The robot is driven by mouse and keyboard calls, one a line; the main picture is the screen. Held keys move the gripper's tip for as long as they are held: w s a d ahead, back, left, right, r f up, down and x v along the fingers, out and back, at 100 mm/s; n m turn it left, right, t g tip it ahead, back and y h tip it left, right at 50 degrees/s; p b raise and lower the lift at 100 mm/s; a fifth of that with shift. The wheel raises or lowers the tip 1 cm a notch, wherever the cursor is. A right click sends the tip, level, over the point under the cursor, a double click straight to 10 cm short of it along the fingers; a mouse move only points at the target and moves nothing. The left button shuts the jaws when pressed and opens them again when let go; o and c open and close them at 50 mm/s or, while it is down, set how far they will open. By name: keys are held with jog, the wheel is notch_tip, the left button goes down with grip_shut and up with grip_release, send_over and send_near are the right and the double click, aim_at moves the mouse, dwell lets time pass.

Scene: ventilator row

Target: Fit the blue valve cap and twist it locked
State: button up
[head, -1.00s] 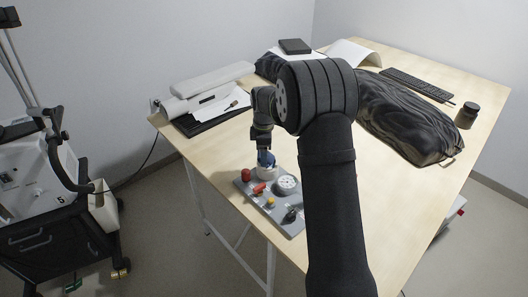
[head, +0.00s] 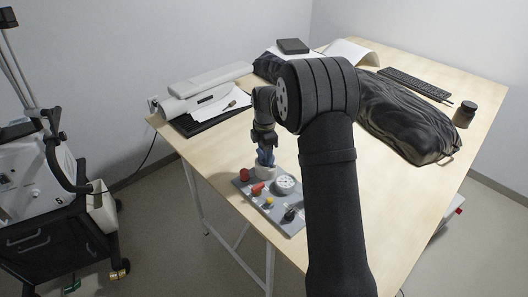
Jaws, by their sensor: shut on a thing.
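My gripper (head: 265,156) points down over the far end of a grey panel (head: 258,203), near the table's left edge. It is shut on the blue valve cap (head: 265,159), which shows as a small blue patch at and between the fingers. Directly beneath is a pale round fitting (head: 265,173) on the panel. The cap looks to be at the top of this fitting, but the fingers hide the join. I cannot tell whether it is seated or locked.
The panel also carries a red knob (head: 245,174), a red handle (head: 258,188), a small yellow part (head: 269,202), a white round dial (head: 285,184) and a dark part (head: 291,214). A black bag (head: 408,120) lies right of my arm. A wheeled ventilator (head: 45,190) stands left.

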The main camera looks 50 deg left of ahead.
jog(key=shift+w, duration=0.1)
jog(key=shift+w+d+n, duration=0.15)
jog(key=shift+w+n, duration=0.05)
jog(key=shift+n, duration=0.8)
jog(key=shift+w+d+n, duration=0.1)
jog(key=shift+w+n, duration=0.1)
jog(key=shift+n, duration=0.8)
jog(key=shift+r, duration=0.2)
jog(key=shift+r, duration=2.25)
jog(key=shift+c, duration=0.4)
